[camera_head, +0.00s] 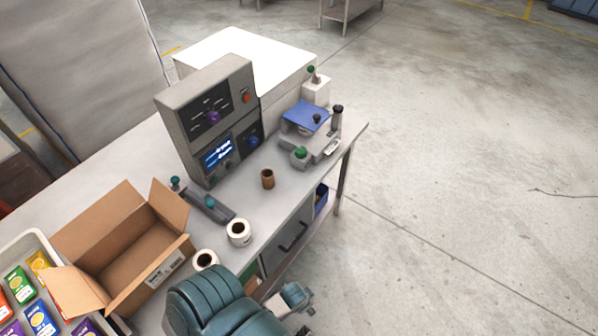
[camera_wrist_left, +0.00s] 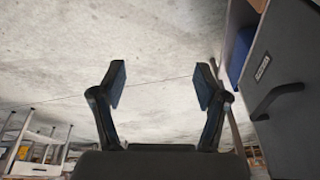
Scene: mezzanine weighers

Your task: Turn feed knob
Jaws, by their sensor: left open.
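A grey control box (camera_head: 207,120) stands upright on the bench. The labels are too small to read, so I cannot tell which knob is the feed knob. My left gripper (camera_wrist_left: 160,86) is open and empty in the left wrist view, with bare floor beyond its fingers. In the head view my teal arm is low at the bench's front edge, well away from the box. My right gripper is not in view.
An open cardboard box (camera_head: 133,250), two white rolls (camera_head: 239,233), a brown cup (camera_head: 267,179) and a scale with a blue plate (camera_head: 305,115) stand on the bench. A drawer handle (camera_wrist_left: 276,98) juts out right of my left gripper. The floor at right is clear.

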